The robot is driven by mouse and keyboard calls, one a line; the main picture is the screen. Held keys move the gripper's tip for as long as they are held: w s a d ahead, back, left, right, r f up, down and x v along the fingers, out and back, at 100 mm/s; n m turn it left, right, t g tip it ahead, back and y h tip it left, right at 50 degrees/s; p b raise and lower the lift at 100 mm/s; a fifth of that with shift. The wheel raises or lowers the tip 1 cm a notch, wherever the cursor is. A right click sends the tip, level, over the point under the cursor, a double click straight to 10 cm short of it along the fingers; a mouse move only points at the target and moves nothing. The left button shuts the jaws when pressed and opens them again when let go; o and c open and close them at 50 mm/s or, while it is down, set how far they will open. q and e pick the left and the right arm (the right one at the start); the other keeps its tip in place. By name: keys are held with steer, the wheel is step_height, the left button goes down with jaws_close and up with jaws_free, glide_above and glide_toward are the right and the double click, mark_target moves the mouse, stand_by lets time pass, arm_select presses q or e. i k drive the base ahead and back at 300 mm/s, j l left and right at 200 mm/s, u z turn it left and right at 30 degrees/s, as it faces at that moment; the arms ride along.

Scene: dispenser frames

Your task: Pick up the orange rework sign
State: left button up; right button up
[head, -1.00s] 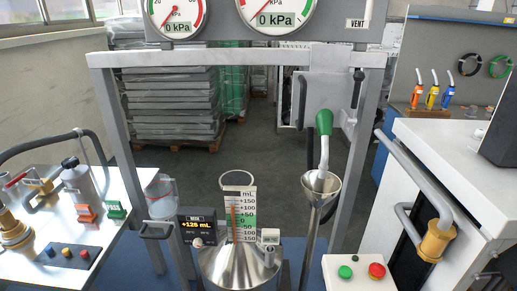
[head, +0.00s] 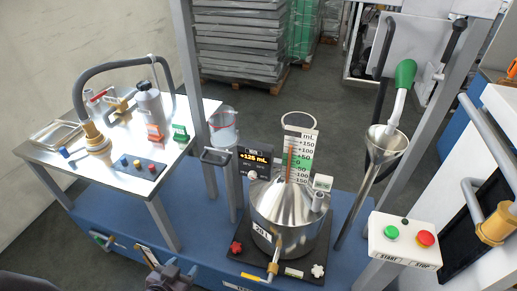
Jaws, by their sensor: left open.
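The orange rework sign (head: 155,132) stands upright on the steel side table (head: 110,188) at the left, beside a similar green sign (head: 181,134). My left gripper (head: 168,270) shows at the bottom edge, low and well in front of the side table. It is open, partly cut off by the frame, and apart from the orange sign. My right gripper is not in view.
A grey bottle (head: 148,106) and a brass fitting with a hose (head: 95,137) stand near the signs. A button panel (head: 137,167) lies on the table's front part. A steel vessel (head: 290,215) and frame post (head: 190,90) stand to the right.

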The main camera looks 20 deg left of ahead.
mark_target(153, 131)
steer(key=u, duration=1.3)
steer(key=i+j+z, duration=0.15)
steer(key=j, duration=0.25)
steer(key=i+j+z, duration=0.15)
steer(key=j, duration=0.25)
steer(key=i+j+z, duration=0.15)
steer(key=j, duration=0.3)
steer(key=i+j+z, duration=0.15)
steer(key=j, duration=0.3)
steer(key=j+z, duration=0.15)
steer(key=j, duration=0.3)
